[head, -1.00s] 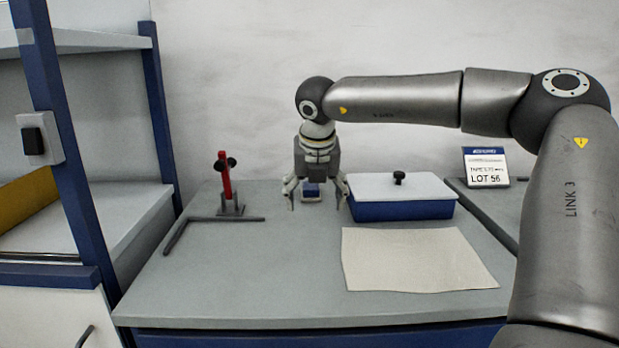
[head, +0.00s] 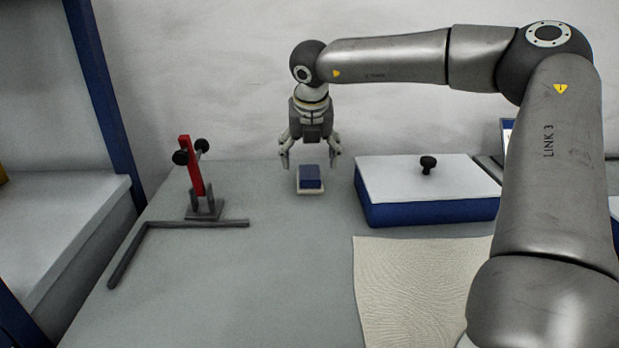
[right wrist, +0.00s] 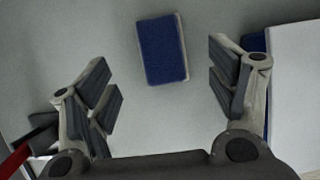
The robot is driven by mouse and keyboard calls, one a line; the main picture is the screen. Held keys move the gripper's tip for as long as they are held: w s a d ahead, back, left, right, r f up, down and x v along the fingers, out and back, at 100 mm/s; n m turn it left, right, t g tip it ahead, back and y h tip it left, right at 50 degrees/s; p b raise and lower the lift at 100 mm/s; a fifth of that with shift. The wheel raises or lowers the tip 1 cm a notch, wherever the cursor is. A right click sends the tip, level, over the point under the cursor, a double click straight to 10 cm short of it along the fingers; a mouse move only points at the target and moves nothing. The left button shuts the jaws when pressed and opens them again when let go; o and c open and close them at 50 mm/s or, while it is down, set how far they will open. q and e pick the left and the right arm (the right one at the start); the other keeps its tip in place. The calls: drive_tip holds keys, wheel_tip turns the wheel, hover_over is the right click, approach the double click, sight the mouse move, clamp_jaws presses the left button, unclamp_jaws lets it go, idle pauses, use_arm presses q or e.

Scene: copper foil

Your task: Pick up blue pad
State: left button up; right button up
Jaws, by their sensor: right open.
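The blue pad (head: 311,177) is a small block with a pale base, lying on the grey worktop toward the back. My right gripper (head: 310,165) is open and empty, pointing down, with its fingers above and a little behind the pad. In the right wrist view the blue pad (right wrist: 162,50) shows its blue top and a pale edge. There it lies beyond the open fingers of my right gripper (right wrist: 170,95), roughly centred between them and not touching either. My left gripper is not in view.
A blue box with a white lid (head: 428,187) and black knob stands right of the pad. A red stand (head: 194,172) and a dark angled bar (head: 165,229) are at left. A beige cloth (head: 415,285) lies in front of the box. Worktop before the pad is clear.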

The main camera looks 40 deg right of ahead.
sight(310, 171)
drive_tip(key=shift+x, duration=3.2)
drive_tip(key=shift+s, duration=0.1)
drive_tip(key=c, duration=1.1)
drive_tip(key=shift+r, duration=0.1)
drive_tip(key=shift+c, duration=0.2)
